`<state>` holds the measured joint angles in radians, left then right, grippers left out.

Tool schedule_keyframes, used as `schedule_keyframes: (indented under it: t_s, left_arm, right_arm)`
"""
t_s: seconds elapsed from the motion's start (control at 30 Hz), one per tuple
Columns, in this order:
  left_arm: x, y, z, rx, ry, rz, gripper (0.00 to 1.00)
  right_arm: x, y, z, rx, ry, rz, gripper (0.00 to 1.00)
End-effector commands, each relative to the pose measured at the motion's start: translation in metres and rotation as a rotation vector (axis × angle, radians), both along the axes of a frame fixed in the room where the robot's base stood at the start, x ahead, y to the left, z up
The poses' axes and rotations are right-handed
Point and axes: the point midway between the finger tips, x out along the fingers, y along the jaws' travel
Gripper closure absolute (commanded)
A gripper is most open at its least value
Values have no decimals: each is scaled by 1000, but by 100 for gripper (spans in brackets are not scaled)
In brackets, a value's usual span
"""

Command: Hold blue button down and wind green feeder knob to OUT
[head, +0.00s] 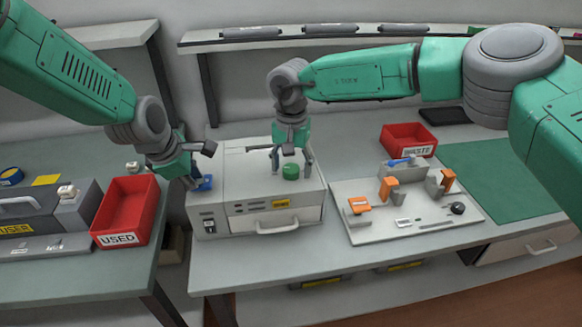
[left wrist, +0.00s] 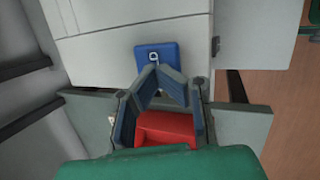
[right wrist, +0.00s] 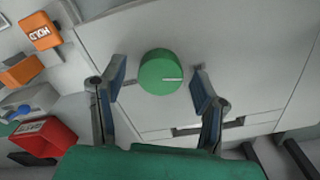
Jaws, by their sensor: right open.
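The printer-like machine (head: 235,205) is a light grey box on the table. The green feeder knob (head: 290,172) is a round knob with a pale line mark, clear in the right wrist view (right wrist: 160,72). My right gripper (right wrist: 160,78) is open, its fingers on either side of the knob, apart from it.
A red USED bin (head: 151,212) stands left of the machine. A light tray (head: 365,234) with orange parts lies to its right, and a red WASTE bin (head: 385,143) behind that. A green mat (head: 500,165) is at the right. A shelf with dark cartridges runs along the back.

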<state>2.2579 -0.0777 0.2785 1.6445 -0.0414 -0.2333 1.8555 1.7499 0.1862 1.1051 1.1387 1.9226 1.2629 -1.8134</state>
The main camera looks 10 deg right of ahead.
Motion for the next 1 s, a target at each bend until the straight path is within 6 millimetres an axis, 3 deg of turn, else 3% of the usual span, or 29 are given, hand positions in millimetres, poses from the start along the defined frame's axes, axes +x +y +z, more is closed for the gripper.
schedule_keyframes:
  t_s: [0.33, 0.47, 0.5, 1.0]
  left_arm:
    - [-1, 0, -1, 1, 3, 0, 100]
    - [-1, 0, -2, 1, 4, -1, 100]
    - [-1, 0, -2, 1, 3, 0, 100]
    - [-1, 0, -2, 1, 3, 0, 100]
  right_arm:
    - [0, 0, -4, 1, 0, 0, 44]
    - [0, 0, -4, 1, 0, 0, 89]
    - [0, 0, -4, 1, 0, 0, 93]
    - [0, 0, -4, 0, 1, -106, 93]
